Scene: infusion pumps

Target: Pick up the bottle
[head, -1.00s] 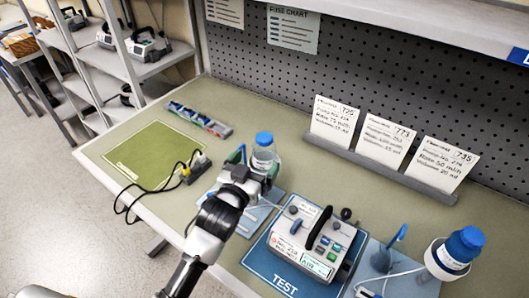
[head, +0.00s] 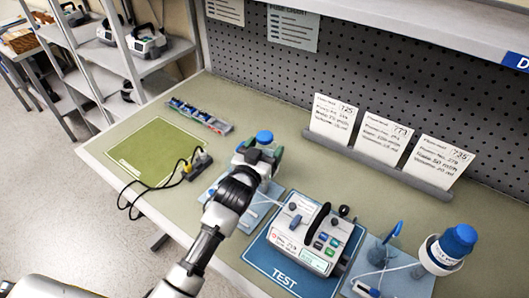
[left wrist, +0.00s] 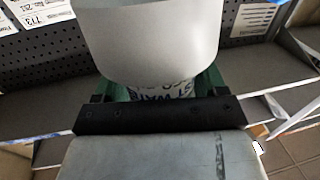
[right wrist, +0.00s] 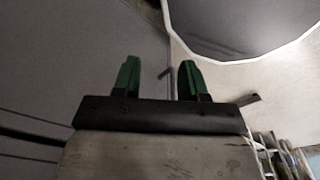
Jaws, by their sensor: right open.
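A clear bottle with a blue cap (head: 264,137) stands upright at the middle of the bench. My left gripper (head: 262,157) is around its body, with a green finger at its right side. In the left wrist view a pale, rounded body (left wrist: 152,40) fills the upper middle, with printed lettering (left wrist: 163,89) below it between the green fingers. I cannot tell whether the fingers press on it. My right gripper (right wrist: 158,80) is open and empty, away from the bench work.
A white pump (head: 312,238) stands on the blue TEST mat (head: 268,262), right of my left gripper. Cards (head: 385,143) stand along the back.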

